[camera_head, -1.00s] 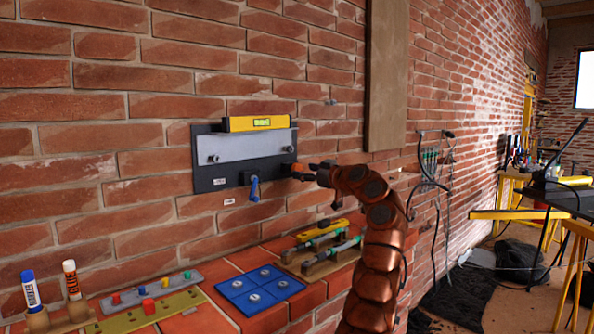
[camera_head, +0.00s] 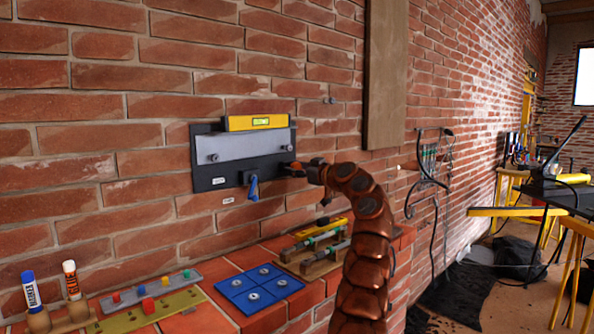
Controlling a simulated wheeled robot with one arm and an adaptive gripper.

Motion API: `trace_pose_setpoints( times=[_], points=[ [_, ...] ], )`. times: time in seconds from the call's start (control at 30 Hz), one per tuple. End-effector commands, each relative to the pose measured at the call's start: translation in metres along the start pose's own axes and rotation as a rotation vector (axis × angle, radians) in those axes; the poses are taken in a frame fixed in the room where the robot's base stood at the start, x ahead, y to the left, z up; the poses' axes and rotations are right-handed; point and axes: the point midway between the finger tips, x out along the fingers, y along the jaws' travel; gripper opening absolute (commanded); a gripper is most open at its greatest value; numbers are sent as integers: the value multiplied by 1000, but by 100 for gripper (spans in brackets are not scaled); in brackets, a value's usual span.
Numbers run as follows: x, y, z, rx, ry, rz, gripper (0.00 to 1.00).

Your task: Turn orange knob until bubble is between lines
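A yellow spirit level (camera_head: 257,122) sits on a grey plate (camera_head: 235,147) on a dark wall panel (camera_head: 206,181). Its green vial (camera_head: 261,122) is too small to tell where the bubble lies between the lines. The orange knob (camera_head: 294,166) is at the panel's right side, partly hidden by my gripper. My gripper (camera_head: 301,168) is at the knob, with its fingers around or against it; I cannot tell whether they grip it. A blue handle (camera_head: 254,188) hangs at the panel's lower edge.
Below is a brick ledge with a blue four-part plate (camera_head: 258,288), clamps on a wooden board (camera_head: 312,262), a tray with coloured blocks (camera_head: 150,290) and two glue sticks (camera_head: 72,280). A wooden plank (camera_head: 386,75) is on the wall at right.

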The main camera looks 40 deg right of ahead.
Motion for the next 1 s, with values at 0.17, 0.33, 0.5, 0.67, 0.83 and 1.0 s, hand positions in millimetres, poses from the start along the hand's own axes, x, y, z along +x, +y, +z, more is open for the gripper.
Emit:
trace_pose_setpoints(
  times=[0.17,0.33,0.5,0.67,0.83,1.0],
  points=[
    [0,0,0,0,0,0,23],
    [0,0,0,0,0,0,5],
    [1,-2,0,9,0,-3,3],
    [1,-3,-2,52,2,-3,3],
    [2,-3,-3,151,3,-3,4],
    [2,-3,-3,272,3,-3,4]
  ],
)
